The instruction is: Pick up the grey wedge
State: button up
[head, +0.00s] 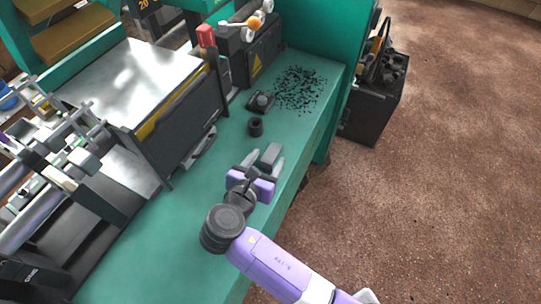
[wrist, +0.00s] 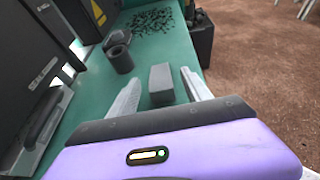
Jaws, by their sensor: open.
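The grey wedge (wrist: 161,84) is a small grey block on the green bench top, seen in the wrist view just beyond my gripper. It also shows in the head view (head: 271,154). My gripper (wrist: 162,88) is open, with one light finger on each side of the wedge. In the head view my gripper (head: 266,163) points toward the back of the bench, with the wedge at its fingertips. I see gaps between the wedge and both fingers in the wrist view. The lower front of the wedge is close to the gripper body.
A dark hollow cylinder (head: 256,127) stands beyond the wedge, with a small dark device (head: 261,101) behind it. Black scraps (head: 300,88) lie at the bench's far end. A large machine (head: 150,90) borders the left; the green bench (head: 180,215) drops off at the right.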

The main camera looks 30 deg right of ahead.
aim_at(272, 153)
jog(key=shift+x, duration=1.25)
grip_shut()
jog(key=shift+r, duration=0.15)
